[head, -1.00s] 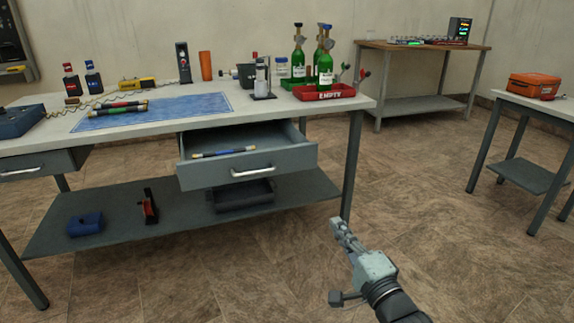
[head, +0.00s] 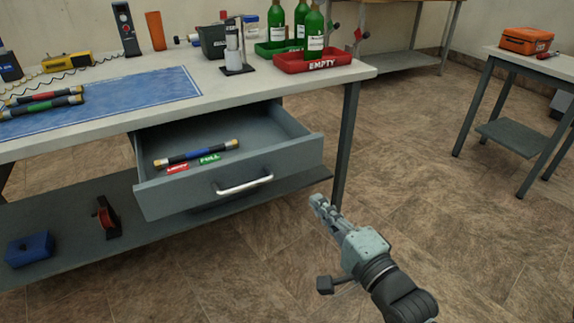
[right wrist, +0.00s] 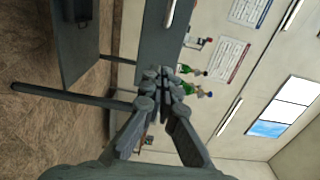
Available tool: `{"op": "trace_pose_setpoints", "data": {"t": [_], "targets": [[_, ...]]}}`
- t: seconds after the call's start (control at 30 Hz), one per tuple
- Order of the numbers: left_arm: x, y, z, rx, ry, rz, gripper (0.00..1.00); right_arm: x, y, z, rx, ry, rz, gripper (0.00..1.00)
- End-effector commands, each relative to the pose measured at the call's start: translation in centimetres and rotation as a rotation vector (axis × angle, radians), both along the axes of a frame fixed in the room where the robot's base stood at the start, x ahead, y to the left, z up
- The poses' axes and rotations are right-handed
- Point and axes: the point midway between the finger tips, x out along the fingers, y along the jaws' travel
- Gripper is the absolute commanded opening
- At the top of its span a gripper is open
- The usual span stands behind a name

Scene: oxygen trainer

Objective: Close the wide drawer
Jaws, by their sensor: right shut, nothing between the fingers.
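The wide drawer (head: 290,178) stands pulled out from under the workbench top, with a silver bar handle (head: 245,185) on its grey front. Inside it lie a blue and black hose or rod (head: 197,154) with brass ends, a red tag (head: 178,167) and a green tag (head: 209,159). My right gripper (head: 316,202) is shut and empty, to the right of the drawer front and apart from it in the head view. In the right wrist view its fingertips (right wrist: 163,75) are together, with the bench beyond. My left gripper is out of view.
The workbench top (head: 190,105) carries a blue mat (head: 130,97), a red tray (head: 325,61) marked EMPTY and green bottles. A bench leg (head: 346,140) stands right of the drawer. The lower shelf (head: 70,220) lies below. Floor to the right is open.

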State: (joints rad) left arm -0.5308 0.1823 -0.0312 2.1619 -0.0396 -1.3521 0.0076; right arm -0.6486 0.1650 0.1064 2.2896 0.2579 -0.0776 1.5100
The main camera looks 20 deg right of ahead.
Motion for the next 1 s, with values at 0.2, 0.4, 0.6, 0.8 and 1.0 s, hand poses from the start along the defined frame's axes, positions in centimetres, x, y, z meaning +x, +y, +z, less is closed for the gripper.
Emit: {"op": "trace_pose_setpoints", "data": {"t": [0.2, 0.4, 0.6, 0.8, 1.0], "targets": [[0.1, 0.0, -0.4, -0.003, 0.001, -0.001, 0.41, 4.7, 0.1, 0.3, 0.0, -0.007, 0.0, 0.0], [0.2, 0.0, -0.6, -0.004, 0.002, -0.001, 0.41, 8.8, 0.3, 0.3, -0.002, -0.005, 0.0, 0.0], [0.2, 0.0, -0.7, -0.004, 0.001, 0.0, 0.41, 11.5, 0.4, 0.2, -0.001, -0.003, 0.001, 0.0], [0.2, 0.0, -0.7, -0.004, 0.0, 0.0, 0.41, 12.4, 0.4, 0.1, -0.002, -0.001, 0.0, 0.0], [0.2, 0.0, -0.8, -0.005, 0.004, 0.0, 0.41, 12.4, 0.4, 0.1, -0.001, -0.001, 0.0, 0.0]]}}
